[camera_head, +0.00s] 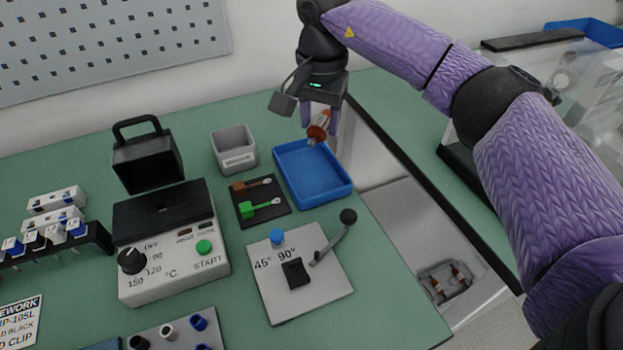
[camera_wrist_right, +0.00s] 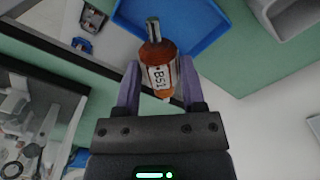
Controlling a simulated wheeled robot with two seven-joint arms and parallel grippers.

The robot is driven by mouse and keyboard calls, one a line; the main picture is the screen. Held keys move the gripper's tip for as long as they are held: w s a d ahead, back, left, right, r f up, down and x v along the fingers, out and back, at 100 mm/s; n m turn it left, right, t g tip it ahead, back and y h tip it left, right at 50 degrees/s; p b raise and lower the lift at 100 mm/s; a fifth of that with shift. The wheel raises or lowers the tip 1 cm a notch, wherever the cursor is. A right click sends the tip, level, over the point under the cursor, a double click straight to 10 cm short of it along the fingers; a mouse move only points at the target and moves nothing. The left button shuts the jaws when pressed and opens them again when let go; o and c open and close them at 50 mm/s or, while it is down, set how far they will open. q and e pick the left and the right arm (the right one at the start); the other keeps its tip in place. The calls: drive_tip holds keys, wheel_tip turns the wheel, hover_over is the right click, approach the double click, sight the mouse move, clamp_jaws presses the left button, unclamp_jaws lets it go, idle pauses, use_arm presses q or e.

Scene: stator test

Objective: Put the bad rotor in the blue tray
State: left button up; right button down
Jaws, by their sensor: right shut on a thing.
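The rotor (camera_head: 318,127) is copper-coloured with a metal shaft, and hangs tilted in my right gripper (camera_head: 320,122). In the right wrist view the rotor (camera_wrist_right: 157,72) sits between the two purple fingers of the gripper (camera_wrist_right: 158,88), with a white label that seems to read "BS1". My right gripper is shut on it. The blue tray (camera_head: 332,198) lies on the green table, and no object shows inside it. The rotor is above the tray's far edge in the head view. The tray also shows in the right wrist view (camera_wrist_right: 200,40). My left gripper is not in view.
A grey bin (camera_head: 234,140) stands left of the tray. A black mat (camera_head: 278,207) with a brown and a green tool lies nearer. A lever fixture (camera_head: 300,300) and a heater box (camera_head: 165,270) stand in front. A table edge is right of the tray.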

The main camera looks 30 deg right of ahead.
wheel_tip(320, 180, down, 2)
drive_tip(key=shift+f+b, duration=0.15)
drive_tip(key=shift+b, duration=0.25)
drive_tip(key=shift+f+b, duration=0.65)
drive_tip(key=shift+f, duration=0.1)
drive_tip(key=b, duration=0.4)
hover_over(318, 178)
wheel_tip(318, 178, down, 5)
drive_tip(key=shift+r, duration=0.1)
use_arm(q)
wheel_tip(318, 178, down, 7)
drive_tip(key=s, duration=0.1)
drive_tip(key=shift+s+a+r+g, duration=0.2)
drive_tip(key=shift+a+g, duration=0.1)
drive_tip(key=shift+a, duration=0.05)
use_arm(e)
drive_tip(key=shift+r, duration=0.1)
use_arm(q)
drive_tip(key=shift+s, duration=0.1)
use_arm(e)
drive_tip(key=shift+c, duration=0.5)
unclamp_jaws()
wheel_tip(318, 178, up, 10)
drive_tip(key=p, duration=0.4)
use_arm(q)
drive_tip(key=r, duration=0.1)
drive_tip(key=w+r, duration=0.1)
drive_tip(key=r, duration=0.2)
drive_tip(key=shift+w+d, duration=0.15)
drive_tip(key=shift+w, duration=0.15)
